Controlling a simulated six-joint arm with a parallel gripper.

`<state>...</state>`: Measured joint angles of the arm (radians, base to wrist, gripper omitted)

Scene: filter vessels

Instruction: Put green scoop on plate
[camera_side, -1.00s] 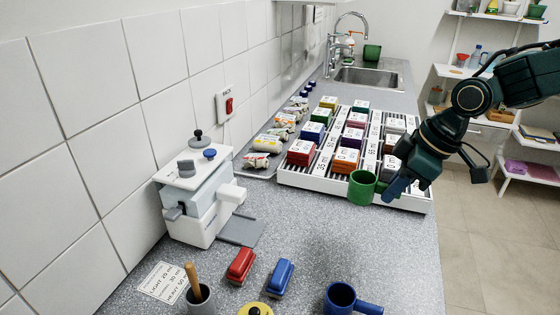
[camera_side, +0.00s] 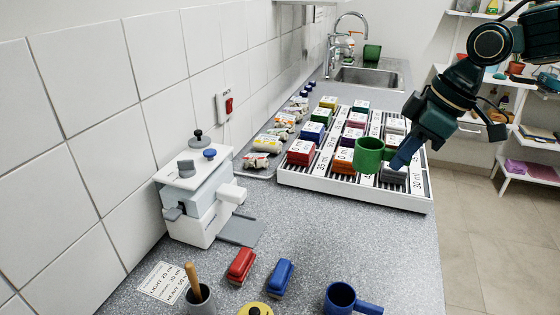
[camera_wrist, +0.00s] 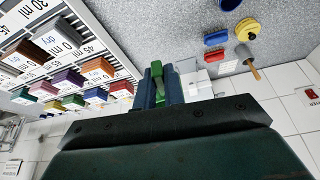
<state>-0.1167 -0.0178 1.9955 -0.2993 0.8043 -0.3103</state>
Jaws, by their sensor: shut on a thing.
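The green scoop (camera_side: 368,156) is a small cup with a side handle, held in the air in front of the white rack in the side view. My gripper (camera_side: 398,162) is shut on its handle, with the cup at the left of the fingers. In the wrist view, the green handle (camera_wrist: 158,84) shows between the two blue fingers of my gripper (camera_wrist: 160,88). A flat grey plate (camera_side: 242,232) lies at the foot of the white machine, with nothing visible on it.
The white rack (camera_side: 350,188) holds several coloured blocks behind the scoop. The white machine (camera_side: 198,205) stands by the tiled wall. Red (camera_side: 241,265) and blue (camera_side: 281,278) blocks, a blue scoop (camera_side: 342,298) and a cup with a wooden stick (camera_side: 199,296) stand in front. The middle counter is clear.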

